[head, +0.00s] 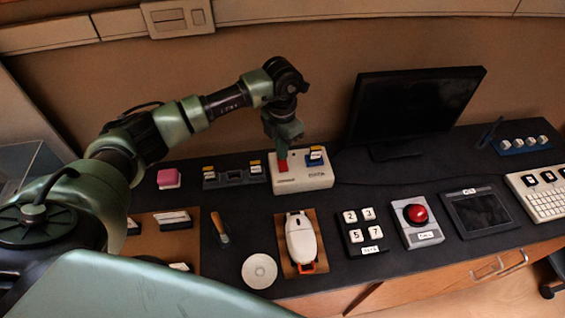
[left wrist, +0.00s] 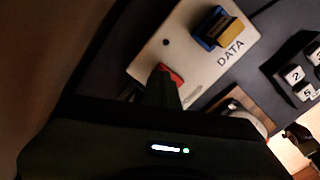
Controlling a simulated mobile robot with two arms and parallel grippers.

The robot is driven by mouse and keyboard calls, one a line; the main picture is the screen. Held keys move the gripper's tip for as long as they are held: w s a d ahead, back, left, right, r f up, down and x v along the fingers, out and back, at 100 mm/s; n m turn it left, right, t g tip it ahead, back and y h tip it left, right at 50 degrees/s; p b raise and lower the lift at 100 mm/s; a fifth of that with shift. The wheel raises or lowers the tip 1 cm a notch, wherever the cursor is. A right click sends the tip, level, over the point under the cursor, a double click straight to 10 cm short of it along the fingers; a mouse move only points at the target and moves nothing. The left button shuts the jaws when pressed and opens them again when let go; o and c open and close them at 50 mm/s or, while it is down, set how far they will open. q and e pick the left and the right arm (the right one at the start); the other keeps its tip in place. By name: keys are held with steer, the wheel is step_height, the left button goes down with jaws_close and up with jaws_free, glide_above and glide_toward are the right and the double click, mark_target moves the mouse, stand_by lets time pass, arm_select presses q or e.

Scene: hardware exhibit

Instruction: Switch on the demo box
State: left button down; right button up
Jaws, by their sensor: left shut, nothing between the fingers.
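The white box that appears to be the demo box (head: 288,182) stands on the dark table in the head view. It has a red switch (head: 283,166) on its left part and a blue-and-yellow piece (head: 316,156) on its right part. In the left wrist view the box (left wrist: 195,60) carries the word DATA, and the red switch (left wrist: 171,74) shows just beyond the fingertips. My left gripper (head: 284,144) is shut and empty, pointing down right at the switch. Its fingers (left wrist: 162,92) partly hide the switch; I cannot tell whether they touch. My right gripper is not in view.
A black monitor (head: 415,108) stands behind, to the right. A pink block (head: 168,178) and a dark slotted holder (head: 234,177) lie left of the box. In front are a white handheld device (head: 302,240), a number keypad (head: 362,230) and a red button box (head: 417,222).

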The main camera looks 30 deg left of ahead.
arm_select(q)
steer(key=shift+f+b, duration=0.55)
steer(key=shift+f, duration=0.2)
steer(key=shift+s+r, duration=0.1)
steer(key=shift+r+p, duration=0.65)
steer(key=shift+r, duration=0.1)
steer(key=shift+r+p, duration=1.5)
steer(key=shift+r, duration=1.2)
